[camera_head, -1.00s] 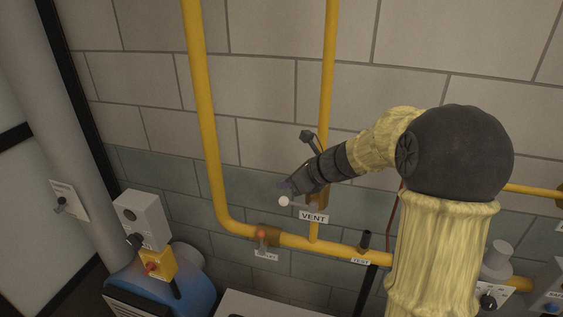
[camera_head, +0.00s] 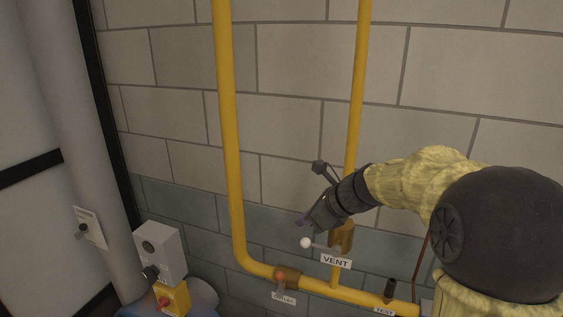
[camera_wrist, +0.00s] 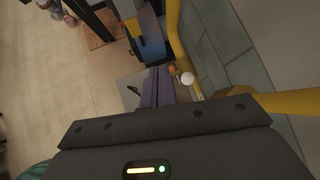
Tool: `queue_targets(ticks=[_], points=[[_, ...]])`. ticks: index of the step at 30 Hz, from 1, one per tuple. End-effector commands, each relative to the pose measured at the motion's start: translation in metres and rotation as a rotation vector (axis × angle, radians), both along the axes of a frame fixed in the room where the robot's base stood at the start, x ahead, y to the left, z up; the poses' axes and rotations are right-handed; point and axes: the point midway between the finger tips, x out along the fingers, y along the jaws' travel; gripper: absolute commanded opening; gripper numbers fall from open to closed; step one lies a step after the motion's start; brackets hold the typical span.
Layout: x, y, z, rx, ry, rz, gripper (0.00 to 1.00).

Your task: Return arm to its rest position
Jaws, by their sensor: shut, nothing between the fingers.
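My arm, in a yellow sleeve with dark joints, reaches in from the right in the head view. My gripper (camera_head: 302,220) is at the vent valve, just above the white ball of its lever (camera_head: 305,243). The fingers are shut with nothing between them. In the wrist view the purple-grey fingers (camera_wrist: 158,86) lie together, and the white ball (camera_wrist: 187,79) is just to their right. The brass vent valve body (camera_head: 342,238) is partly behind my gripper. I cannot tell whether the fingers touch the lever.
A yellow pipe (camera_head: 230,130) runs down the block wall and along the bottom, with an orange-handled valve (camera_head: 281,277) on it. A second pipe (camera_head: 357,90) rises behind my wrist. A grey box (camera_head: 160,252) stands at lower left. The wall above my arm is clear.

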Motion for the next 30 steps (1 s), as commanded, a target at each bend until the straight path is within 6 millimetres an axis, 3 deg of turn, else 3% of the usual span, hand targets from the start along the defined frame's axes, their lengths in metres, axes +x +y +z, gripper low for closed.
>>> queue_targets(ticks=[3,9,18,24,30], points=[[-0.030,-0.003,-0.043,-0.219,-0.053,0.197,0.00],[-0.087,-0.023,-0.106,-0.600,-0.157,0.644,0.00],[-0.168,-0.051,-0.175,-1.011,-0.332,1.456,0.00],[-0.200,-0.060,-0.196,-1.121,-0.437,1.858,0.00],[-0.204,-0.061,-0.198,-1.134,-0.456,1.917,0.00]])
